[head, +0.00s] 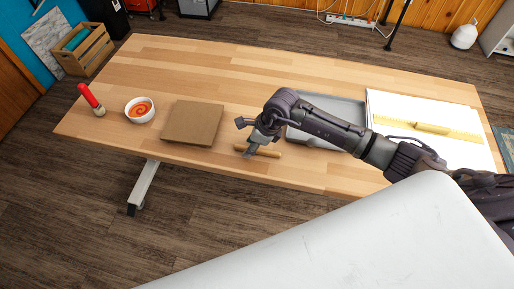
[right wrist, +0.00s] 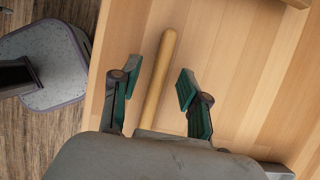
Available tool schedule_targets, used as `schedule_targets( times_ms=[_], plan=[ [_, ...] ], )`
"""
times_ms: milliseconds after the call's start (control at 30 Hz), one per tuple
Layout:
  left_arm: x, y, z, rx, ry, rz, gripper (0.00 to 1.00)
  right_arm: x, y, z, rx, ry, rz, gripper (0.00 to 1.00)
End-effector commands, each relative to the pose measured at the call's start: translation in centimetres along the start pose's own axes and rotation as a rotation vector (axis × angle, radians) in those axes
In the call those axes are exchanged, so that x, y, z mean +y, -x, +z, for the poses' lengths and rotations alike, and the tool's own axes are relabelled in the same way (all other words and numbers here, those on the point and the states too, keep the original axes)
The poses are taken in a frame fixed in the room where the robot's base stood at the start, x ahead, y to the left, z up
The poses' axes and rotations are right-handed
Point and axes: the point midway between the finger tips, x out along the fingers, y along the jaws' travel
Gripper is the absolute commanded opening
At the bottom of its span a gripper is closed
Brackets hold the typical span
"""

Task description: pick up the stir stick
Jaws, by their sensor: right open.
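The stir stick, a light wooden rod (head: 267,152), lies on the table near its front edge. In the right wrist view the rod (right wrist: 160,75) runs between the two open fingers, and its lower end is hidden behind the gripper body. My right gripper (head: 247,138) is open above the left end of the rod. In the right wrist view the fingers (right wrist: 151,84) stand apart on either side of the rod, and neither appears to touch it. My left gripper is not in view.
A brown square board (head: 192,122), a white bowl with orange contents (head: 140,110) and a red-handled tool (head: 91,98) are to the left. A grey tray (head: 335,108) lies behind my right arm. A white sheet (head: 395,102) with a yellow strip and roll lies right. The back left tabletop is clear.

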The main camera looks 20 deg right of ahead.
Motion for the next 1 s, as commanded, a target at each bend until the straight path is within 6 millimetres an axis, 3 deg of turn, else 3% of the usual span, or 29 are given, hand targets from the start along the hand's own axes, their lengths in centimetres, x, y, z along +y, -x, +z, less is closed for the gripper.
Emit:
schedule_targets(
  times_ms=[700,967,1000],
  plan=[
    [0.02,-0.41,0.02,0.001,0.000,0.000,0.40,0.02,-0.85,-0.15,0.000,0.001,0.000,0.45],
    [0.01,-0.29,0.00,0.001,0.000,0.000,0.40,0.03,-0.78,-0.13,0.000,0.001,0.000,0.01],
    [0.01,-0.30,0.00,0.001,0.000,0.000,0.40,0.04,-0.78,-0.14,0.001,0.001,0.000,0.00]
  ],
)
